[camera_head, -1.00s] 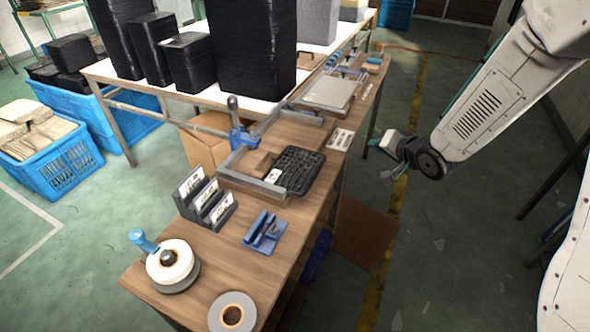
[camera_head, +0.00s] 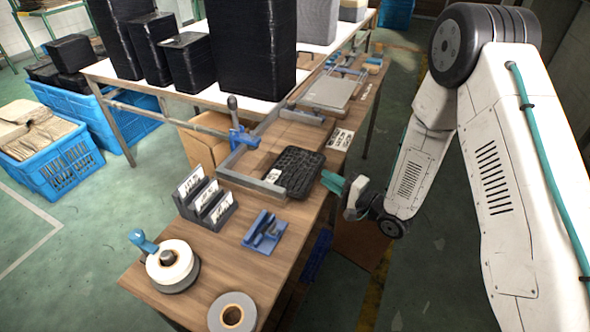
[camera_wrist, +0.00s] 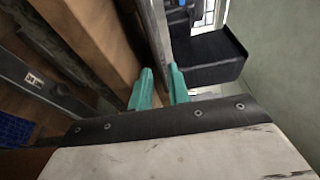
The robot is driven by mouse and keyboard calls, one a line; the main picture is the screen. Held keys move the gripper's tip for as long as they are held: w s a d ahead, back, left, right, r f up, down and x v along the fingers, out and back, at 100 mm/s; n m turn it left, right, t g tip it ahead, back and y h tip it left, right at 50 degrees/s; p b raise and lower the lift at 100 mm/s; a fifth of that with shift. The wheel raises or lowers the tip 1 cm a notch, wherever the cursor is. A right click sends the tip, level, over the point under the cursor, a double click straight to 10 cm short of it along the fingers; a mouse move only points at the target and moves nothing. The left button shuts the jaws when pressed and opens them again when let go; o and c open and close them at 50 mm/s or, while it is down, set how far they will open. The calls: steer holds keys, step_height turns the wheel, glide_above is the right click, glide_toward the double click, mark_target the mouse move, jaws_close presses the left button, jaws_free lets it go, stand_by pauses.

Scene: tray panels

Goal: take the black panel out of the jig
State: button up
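The black panel (camera_head: 297,165) lies in the jig (camera_head: 243,182), a grey angled frame on the wooden bench, with a white label at the panel's left. A blue toggle clamp (camera_head: 238,137) with a raised handle stands at the jig's back corner. My gripper (camera_head: 332,182) is level at the panel's right edge. Its teal fingers are apart in the wrist view (camera_wrist: 161,82), with a thin panel-like edge (camera_wrist: 154,35) running between them. Whether the fingers touch it is not clear.
A black label holder (camera_head: 207,206), a blue fixture (camera_head: 265,232), a tape dispenser (camera_head: 172,265) and a grey tape roll (camera_head: 232,313) stand at the bench's near end. Open floor lies right of the bench.

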mark_target(318, 182)
steer(key=x, duration=0.4)
steer(key=shift+a+f, duration=0.15)
steer(key=shift+s, duration=0.1)
jaws_close()
